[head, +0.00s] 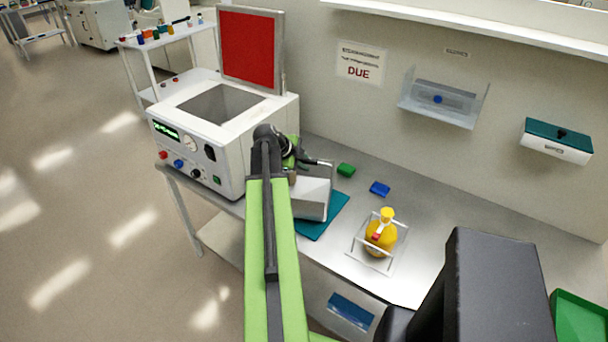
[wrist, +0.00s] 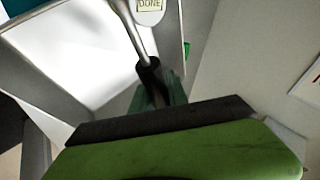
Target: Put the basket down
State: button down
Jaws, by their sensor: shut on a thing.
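The basket (head: 312,198) is a pale grey-white box over the teal mat (head: 338,210) on the bench, beside the white machine. I cannot tell whether its base touches the mat. My gripper (head: 302,163) is above the basket, partly hidden by my green arm. In the wrist view my gripper (wrist: 158,95) is shut on the dark grip of the basket's metal handle (wrist: 133,30). The pale inside of the basket (wrist: 85,65) shows below, and a tag reading "DONE" (wrist: 149,5) shows at the top.
The white machine (head: 225,140) with its red-panelled lid (head: 249,47) raised stands left. A yellow bottle (head: 381,234) stands in a rack to the right.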

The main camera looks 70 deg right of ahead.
notch_tip(320, 180, down, 3)
jog(key=shift+f+b, duration=0.1)
jog(key=shift+b, duration=0.9)
jog(key=c, duration=1.3)
grip_release()
jog(key=shift+r, duration=0.2)
jog(key=p+v, duration=0.9)
jog(key=v, duration=0.3)
jog(key=shift+p, duration=0.3)
